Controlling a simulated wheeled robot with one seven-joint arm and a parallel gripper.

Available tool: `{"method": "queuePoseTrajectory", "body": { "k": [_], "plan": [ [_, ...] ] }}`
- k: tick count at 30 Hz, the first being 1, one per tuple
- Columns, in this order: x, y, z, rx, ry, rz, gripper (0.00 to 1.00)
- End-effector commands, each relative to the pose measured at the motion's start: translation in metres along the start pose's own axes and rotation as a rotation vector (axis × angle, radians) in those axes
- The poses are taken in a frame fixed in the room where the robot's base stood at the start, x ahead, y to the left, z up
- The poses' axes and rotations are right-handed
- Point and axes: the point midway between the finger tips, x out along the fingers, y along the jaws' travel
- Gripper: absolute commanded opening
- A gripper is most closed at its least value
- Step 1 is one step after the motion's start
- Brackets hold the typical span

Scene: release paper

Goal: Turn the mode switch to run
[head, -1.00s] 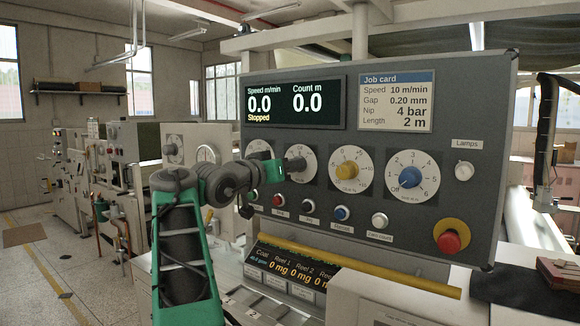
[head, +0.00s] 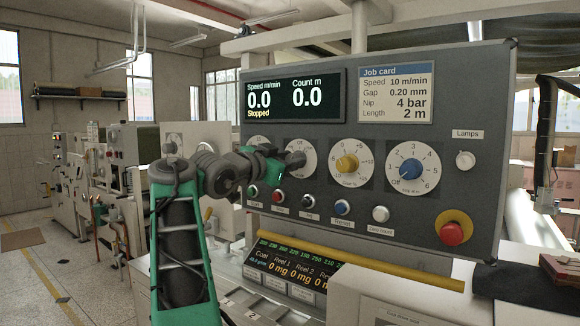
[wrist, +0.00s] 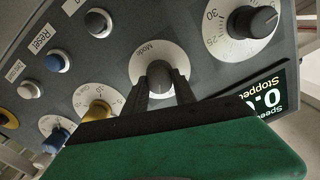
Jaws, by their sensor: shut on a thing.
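The mode switch is a dark grey knob on a white round dial lettered Mode (wrist: 158,75). It also shows in the head view (head: 298,159), left of the yellow knob. My gripper (wrist: 162,88) has its two dark fingers on either side of the knob, shut on it. In the head view my gripper (head: 285,165) reaches the knob from the left, and its green body looks tilted. The dial's position lettering is not readable, so I cannot tell which mode the knob points to. The display (head: 291,97) reads 0.0, 0.0 and Stopped.
A black speed knob (wrist: 252,22) is close to my gripper, on the neighbouring dial. The yellow knob (head: 347,164) and blue knob (head: 410,169) are to the right. Several push buttons sit below, with a red stop button (head: 452,233) at lower right. A yellow bar (head: 360,262) runs under the panel.

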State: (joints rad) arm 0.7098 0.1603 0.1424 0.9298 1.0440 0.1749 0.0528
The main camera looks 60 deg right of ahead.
Motion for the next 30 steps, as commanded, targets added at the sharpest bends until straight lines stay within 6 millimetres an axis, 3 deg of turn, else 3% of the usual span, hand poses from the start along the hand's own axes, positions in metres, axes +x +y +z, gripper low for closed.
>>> {"method": "queuePoseTrajectory", "body": {
  "k": [12,29,30],
  "plan": [
    [0.0001,0.0013,0.0008,0.224,0.0,0.001,0.0],
    [-0.0001,0.0011,-0.0002,0.262,0.0,0.001,0.0],
    [-0.0001,0.0011,-0.0003,0.262,0.0,0.001,0.34]
  ]
}}
